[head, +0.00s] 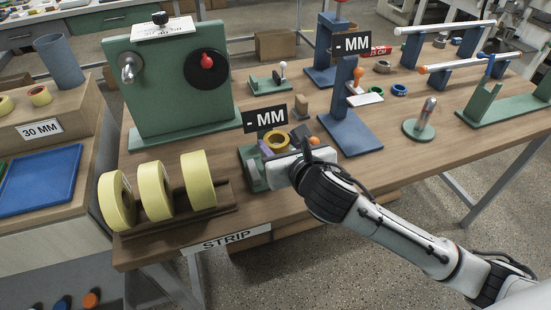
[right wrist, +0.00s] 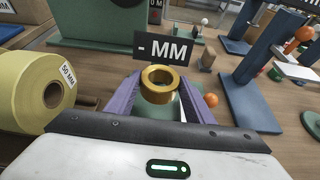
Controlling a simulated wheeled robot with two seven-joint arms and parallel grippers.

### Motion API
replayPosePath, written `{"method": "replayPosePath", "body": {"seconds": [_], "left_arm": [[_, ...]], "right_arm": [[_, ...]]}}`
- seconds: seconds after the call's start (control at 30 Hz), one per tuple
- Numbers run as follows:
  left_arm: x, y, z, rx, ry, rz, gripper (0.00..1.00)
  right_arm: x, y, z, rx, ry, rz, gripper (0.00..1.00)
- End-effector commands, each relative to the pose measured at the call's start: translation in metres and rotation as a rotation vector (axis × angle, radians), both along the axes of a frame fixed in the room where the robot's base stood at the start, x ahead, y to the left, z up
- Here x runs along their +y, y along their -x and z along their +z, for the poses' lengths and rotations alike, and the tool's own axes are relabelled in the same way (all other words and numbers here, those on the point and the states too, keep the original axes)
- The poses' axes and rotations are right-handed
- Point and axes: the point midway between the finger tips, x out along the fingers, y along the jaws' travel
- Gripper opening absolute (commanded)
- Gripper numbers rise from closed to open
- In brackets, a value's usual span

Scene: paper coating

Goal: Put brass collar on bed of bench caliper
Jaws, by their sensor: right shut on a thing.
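My right gripper (head: 278,146) is shut on the brass collar (head: 274,138), a gold-coloured ring. In the right wrist view the collar (right wrist: 158,78) sits between the two purple fingers, its hole facing up. The bench caliper (head: 250,168) is green, with a dark "- MM" display (head: 265,118) standing behind the collar. A green part of it (right wrist: 163,112) shows just below the collar. My gripper covers much of the bed, and I cannot tell whether the collar touches it. My left gripper is not in view.
Yellow tape rolls (head: 154,197) stand in a brown rack left of the caliper. A green panel with a crank (head: 168,85) stands behind. A blue stand (head: 352,125) with its own "- MM" display is close on the right. An orange knob (right wrist: 211,100) lies right of the fingers.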

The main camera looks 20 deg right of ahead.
Motion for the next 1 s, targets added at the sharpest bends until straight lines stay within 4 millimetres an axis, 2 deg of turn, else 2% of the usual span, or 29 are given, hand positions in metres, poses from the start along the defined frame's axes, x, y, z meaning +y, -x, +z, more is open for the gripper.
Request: {"method": "replayPosePath", "body": {"seconds": [0.1, 0.23, 0.47, 0.9, 0.93, 1.0], "left_arm": [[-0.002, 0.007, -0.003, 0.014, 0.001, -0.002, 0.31], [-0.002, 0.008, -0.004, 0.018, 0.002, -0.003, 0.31], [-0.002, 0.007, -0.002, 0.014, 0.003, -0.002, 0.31], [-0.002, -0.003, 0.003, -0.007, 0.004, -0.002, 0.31], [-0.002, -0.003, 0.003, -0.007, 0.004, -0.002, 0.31], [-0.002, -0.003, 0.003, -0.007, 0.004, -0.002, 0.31]], "right_arm": [[0.000, 0.000, -0.020, 0.002, -0.002, -0.001, 0.22], [0.000, 0.000, -0.030, -0.001, -0.002, -0.001, 0.22], [0.000, 0.000, -0.060, 0.000, -0.002, -0.002, 0.22], [0.000, 0.000, -0.067, -0.003, 0.000, 0.000, 0.22], [0.000, 0.000, -0.068, -0.002, -0.001, -0.001, 0.53], [0.000, 0.000, -0.067, -0.002, -0.001, 0.000, 0.55]]}}
